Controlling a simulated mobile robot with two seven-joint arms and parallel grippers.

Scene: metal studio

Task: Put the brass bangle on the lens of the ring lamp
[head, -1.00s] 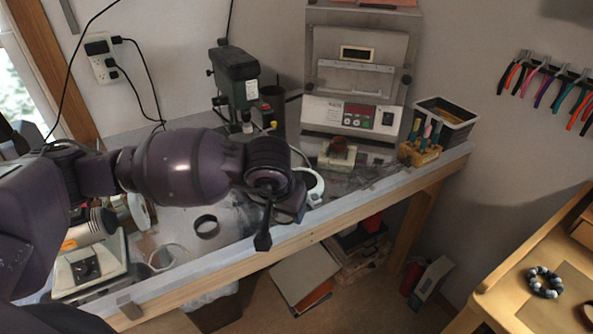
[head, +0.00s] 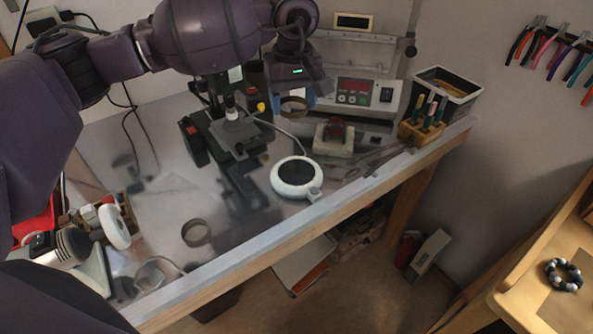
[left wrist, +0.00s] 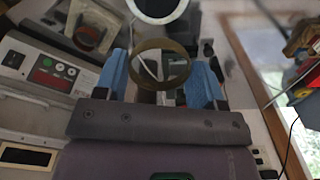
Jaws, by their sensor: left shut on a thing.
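My left gripper (head: 293,101) is shut on the brass bangle (head: 294,114), held in the air behind and above the ring lamp in the head view. In the left wrist view the bangle (left wrist: 160,44) sits between the two blue fingers, its opening visible. The ring lamp (head: 278,186) is a white disc on the bench with a dark round lens (head: 297,172); nothing lies on the lens. Part of its white rim (left wrist: 157,19) shows at the top of the left wrist view. My right gripper is not in view.
A second, similar ring (head: 197,243) lies on the bench (head: 160,205) near its front edge. A drill press (head: 235,135) stands behind the lamp. A pale block (head: 333,143) and a wooden tool holder (head: 421,134) are to the right. A cable runs from the lamp.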

